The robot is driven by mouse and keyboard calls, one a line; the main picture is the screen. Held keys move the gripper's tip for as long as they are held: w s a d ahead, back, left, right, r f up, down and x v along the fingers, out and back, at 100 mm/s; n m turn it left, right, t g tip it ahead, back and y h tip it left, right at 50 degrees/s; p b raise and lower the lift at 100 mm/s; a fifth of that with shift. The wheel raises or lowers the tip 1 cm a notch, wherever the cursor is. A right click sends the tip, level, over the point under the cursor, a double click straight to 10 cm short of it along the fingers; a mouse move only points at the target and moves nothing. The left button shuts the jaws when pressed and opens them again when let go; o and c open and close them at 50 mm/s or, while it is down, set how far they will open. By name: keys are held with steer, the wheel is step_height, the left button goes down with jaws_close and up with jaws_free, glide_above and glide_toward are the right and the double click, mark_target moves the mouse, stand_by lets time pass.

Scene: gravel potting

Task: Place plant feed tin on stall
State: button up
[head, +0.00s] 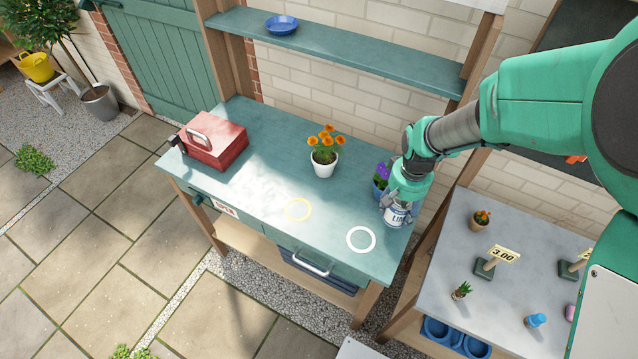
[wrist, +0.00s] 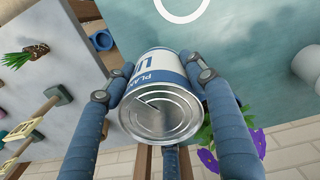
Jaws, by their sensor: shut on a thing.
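The plant feed tin (head: 398,215), white and blue with a bare metal end, is in my gripper (head: 396,203) over the right end of the green bench. In the wrist view the tin (wrist: 166,108) sits between the fingers of my gripper (wrist: 162,90), its ridged metal end facing the camera and part of its label showing. I cannot tell whether it touches the bench. The stall (head: 448,262), a grey-topped table, stands to the right, apart from the tin; its top also shows at left in the wrist view (wrist: 40,85).
Purple flowers (head: 382,172) stand close behind my gripper. The bench (head: 268,165) bears a red toolbox (head: 214,142) and an orange-flowered pot (head: 323,164).

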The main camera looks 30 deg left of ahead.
steer(key=s+a, duration=0.2)
steer(key=s, duration=0.1)
steer(key=s+a+n, duration=0.1)
steer(key=s+a, duration=0.2)
steer(key=s+a+n, duration=0.1)
steer(key=s+a, duration=0.1)
steer(key=s, duration=0.1)
steer(key=shift+s+a+r, duration=0.1)
steer(key=shift+s+a, duration=0.15)
steer(key=shift+a, duration=0.15)
steer(key=b, duration=0.2)
glide_above(345, 196)
steer(key=shift+w+f, duration=0.15)
steer(key=shift+f, duration=0.55)
steer(key=shift+f+b, duration=0.35)
steer(key=shift+f, duration=1.45)
steer(key=shift+f, duration=0.1)
steer(key=o, duration=1.5)
